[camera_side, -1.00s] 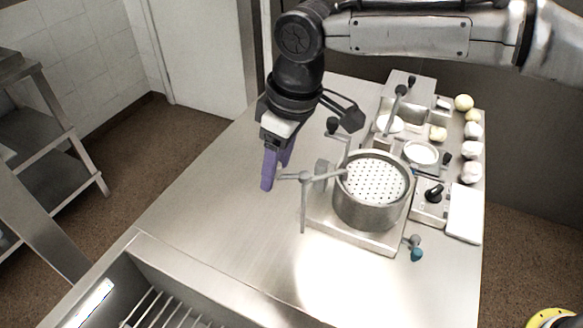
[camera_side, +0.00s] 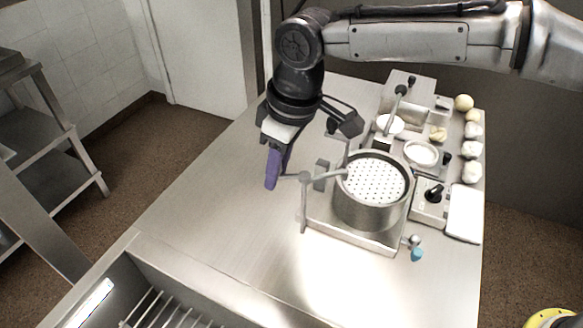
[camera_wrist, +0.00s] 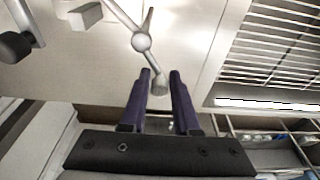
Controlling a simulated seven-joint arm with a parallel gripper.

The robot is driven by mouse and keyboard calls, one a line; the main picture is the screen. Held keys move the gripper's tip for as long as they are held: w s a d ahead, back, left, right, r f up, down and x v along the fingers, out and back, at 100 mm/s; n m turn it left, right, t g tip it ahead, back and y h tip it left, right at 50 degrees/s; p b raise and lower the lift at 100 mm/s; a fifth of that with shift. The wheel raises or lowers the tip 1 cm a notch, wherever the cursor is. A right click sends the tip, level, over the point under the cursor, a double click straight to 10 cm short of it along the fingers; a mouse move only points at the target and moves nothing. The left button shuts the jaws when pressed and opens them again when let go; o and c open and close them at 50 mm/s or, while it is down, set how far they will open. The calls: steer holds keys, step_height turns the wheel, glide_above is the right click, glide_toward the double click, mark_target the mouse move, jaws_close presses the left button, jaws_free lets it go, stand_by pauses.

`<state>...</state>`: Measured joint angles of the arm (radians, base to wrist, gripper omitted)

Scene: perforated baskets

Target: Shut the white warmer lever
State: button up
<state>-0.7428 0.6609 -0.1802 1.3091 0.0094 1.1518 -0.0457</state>
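A grey-white lever (camera_side: 305,177) with a round hub and several thin arms stands at the left corner of the machine holding the perforated basket (camera_side: 376,182). I cannot tell for sure that it is the white warmer lever. Its hub also shows in the wrist view (camera_wrist: 141,42), with one arm's rounded end lying between my fingers. My gripper (camera_side: 271,186) has purple fingers pointing down, just left of the lever. In the wrist view my gripper (camera_wrist: 160,73) shows a gap between its fingertips around the arm end. I cannot see clear contact.
Black-knobbed levers stand behind, including one at the back (camera_side: 399,90). A teal knob (camera_side: 416,254) sits at the front right. White bowls (camera_side: 421,153) and pale round items (camera_side: 471,172) lie right. A wire rack (camera_side: 165,312) is in front. The left tabletop is clear.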

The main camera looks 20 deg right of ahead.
steer(key=shift+w, duration=0.1)
steer(key=shift+w+d, duration=0.3)
steer(key=shift+w, duration=0.25)
steer(key=shift+w+d, duration=0.1)
steer(key=shift+w, duration=0.05)
steer(key=shift+w+d, duration=0.3)
steer(key=shift+w, duration=0.15)
stand_by(0.4)
steer(key=shift+w+d, duration=0.4)
steer(key=shift+d, duration=0.2)
